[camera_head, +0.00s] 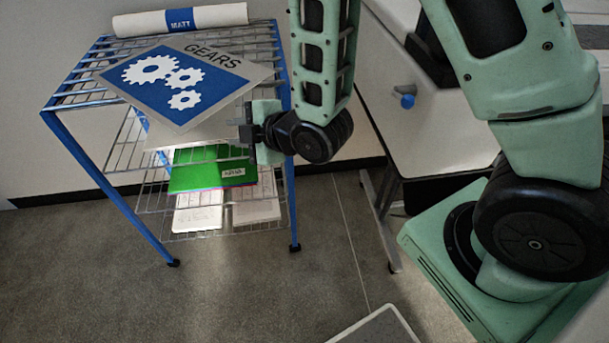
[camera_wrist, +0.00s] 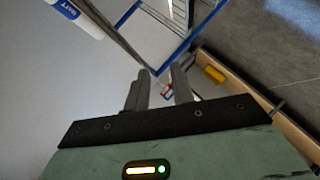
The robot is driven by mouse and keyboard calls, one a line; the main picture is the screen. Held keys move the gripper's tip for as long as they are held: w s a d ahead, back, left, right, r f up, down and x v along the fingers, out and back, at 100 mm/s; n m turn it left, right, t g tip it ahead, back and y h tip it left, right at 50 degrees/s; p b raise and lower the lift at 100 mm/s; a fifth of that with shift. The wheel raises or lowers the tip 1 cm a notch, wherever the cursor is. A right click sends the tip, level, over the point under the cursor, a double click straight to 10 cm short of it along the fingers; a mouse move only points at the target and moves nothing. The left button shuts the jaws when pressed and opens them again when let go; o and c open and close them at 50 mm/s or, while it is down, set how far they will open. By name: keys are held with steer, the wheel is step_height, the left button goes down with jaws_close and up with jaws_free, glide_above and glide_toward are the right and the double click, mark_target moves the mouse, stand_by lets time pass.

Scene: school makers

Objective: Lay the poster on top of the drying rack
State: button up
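The poster (camera_head: 150,86), blue with white gears and the word GEARS on a grey border, lies across the top of the drying rack (camera_head: 69,147). Its near corner sticks out past the rack's front edge. The rack has blue legs and wire shelves and also shows in the wrist view (camera_wrist: 207,18). My gripper (camera_head: 243,132) is at the rack's right front, just below and beside the poster's right near edge in the picture. In the wrist view its two fingers (camera_wrist: 160,85) stand apart, and I see nothing held between them.
A white roll with a blue MATT band (camera_head: 207,17) lies along the rack's back top edge. A green folder (camera_head: 207,173) and white sheets (camera_head: 198,213) lie on lower shelves. A white cabinet or bench (camera_head: 405,130) stands to the right.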

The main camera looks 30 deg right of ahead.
steer(key=s+d+r+m+g+h, duration=0.1)
steer(key=s+r+m+g+h, duration=0.2)
steer(key=s, duration=0.9)
steer(key=s+d+r+m+g+h, duration=0.1)
steer(key=s+r+m+g, duration=0.4)
steer(key=s, duration=0.7)
steer(key=m+g+h, duration=0.1)
steer(key=m+g, duration=0.1)
steer(key=g, duration=0.1)
steer(key=shift+s+r+h, duration=0.3)
steer(key=shift+r+h, duration=0.05)
steer(key=shift+h, duration=0.05)
